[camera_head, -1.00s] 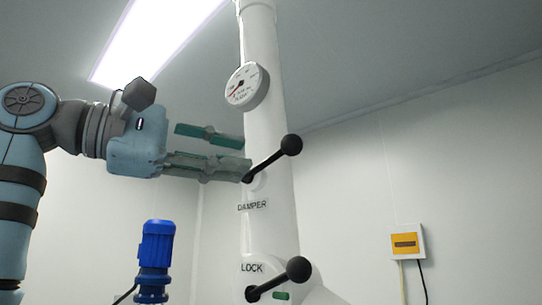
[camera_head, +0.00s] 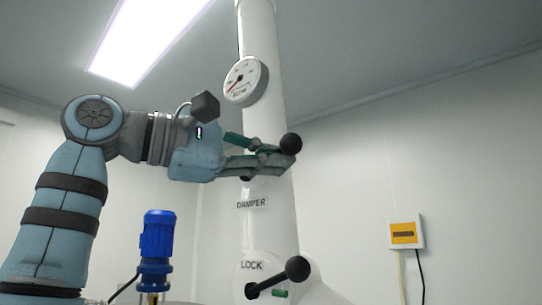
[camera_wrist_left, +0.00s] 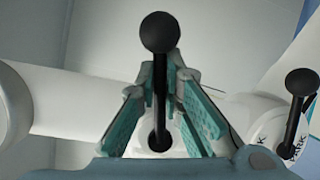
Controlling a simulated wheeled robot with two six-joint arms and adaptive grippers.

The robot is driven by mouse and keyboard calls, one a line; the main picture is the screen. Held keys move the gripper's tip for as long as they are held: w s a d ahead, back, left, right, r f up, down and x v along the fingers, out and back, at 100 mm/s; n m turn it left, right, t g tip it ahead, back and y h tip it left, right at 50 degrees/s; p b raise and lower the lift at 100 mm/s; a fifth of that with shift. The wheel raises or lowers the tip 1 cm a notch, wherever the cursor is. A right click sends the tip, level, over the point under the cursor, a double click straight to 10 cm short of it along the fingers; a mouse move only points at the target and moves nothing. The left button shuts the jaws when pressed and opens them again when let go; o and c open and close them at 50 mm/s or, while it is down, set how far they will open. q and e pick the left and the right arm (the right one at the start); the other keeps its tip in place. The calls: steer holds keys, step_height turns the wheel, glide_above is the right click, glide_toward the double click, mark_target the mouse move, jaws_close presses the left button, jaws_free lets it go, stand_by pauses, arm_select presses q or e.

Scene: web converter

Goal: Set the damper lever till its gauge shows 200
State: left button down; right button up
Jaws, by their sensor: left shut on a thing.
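The damper lever is a black rod with a black ball knob (camera_head: 291,143) on the white pipe, above the DAMPER label (camera_head: 252,203). My left gripper (camera_head: 272,156) is shut on the lever, its green-padded fingers either side of the rod and hiding most of it in the head view. In the left wrist view the rod and ball of the damper lever (camera_wrist_left: 160,34) stand between the fingers (camera_wrist_left: 160,95). The round white gauge (camera_head: 246,81) sits higher on the pipe. Its red needle points to the lower left; its numbers are too small to read. My right gripper is out of view.
A second black lever (camera_head: 297,268), marked LOCK, is lower on the white pipe (camera_head: 264,120); it also shows in the left wrist view (camera_wrist_left: 300,84). A blue motor (camera_head: 157,240) stands at the lower left. A yellow-fronted box (camera_head: 404,233) is on the right wall.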

arm_select(q)
steer(key=n, duration=0.1)
steer(key=r+n+b, duration=0.1)
steer(key=n+t+h+b, duration=0.1)
steer(key=n, duration=0.1)
steer(key=shift+w+a+r, duration=0.2)
steer(key=shift+a+r, duration=0.1)
steer(key=shift+a, duration=0.1)
steer(key=shift+w+a+r+n+t, duration=0.15)
steer(key=shift+r+n+t, duration=0.35)
steer(key=shift+n, duration=0.5)
steer(key=c, duration=2)
jaws_free()
steer(key=o, duration=0.3)
steer(key=v, duration=1.2)
